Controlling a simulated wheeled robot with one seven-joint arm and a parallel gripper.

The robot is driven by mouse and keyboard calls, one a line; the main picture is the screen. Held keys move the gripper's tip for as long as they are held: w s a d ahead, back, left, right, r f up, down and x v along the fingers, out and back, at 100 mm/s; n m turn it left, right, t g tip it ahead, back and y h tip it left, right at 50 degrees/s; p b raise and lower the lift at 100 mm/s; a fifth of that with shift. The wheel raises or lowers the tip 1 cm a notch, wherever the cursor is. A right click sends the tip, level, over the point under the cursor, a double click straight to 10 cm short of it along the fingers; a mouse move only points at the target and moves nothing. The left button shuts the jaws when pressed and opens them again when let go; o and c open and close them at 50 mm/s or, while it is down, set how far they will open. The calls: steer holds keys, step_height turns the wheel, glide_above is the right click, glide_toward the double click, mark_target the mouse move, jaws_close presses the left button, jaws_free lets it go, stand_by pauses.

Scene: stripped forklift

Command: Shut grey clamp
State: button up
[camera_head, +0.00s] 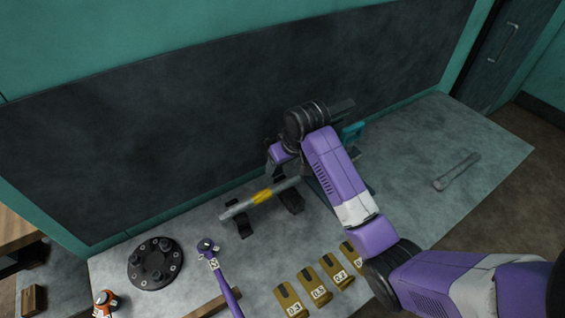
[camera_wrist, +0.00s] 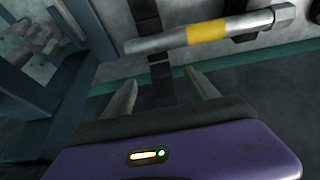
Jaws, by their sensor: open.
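I cannot clearly single out a grey clamp. A grey metal bar with a yellow band (camera_head: 240,207) rests on dark supports (camera_head: 290,200) on the bench, left of my arm. In the wrist view the bar (camera_wrist: 165,43) crosses the upper part, beyond my fingertips. My gripper (camera_wrist: 160,88) is open, with nothing between its fingers and apart from the bar. In the head view its purple body (camera_head: 283,152) shows near the bar's right end; the fingertips are mostly hidden. A blue-grey frame (camera_wrist: 85,30) stands at the left of the wrist view. My arm hides part of this area.
A teal part (camera_head: 352,131) stands behind my arm. A loose grey tool (camera_head: 456,172) lies right, with clear bench around it.

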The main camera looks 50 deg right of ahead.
steer(key=v, duration=0.7)
steer(key=shift+r+b, duration=0.35)
steer(key=shift+b, duration=0.1)
steer(key=shift+s+a, duration=0.1)
steer(key=shift+s, duration=0.05)
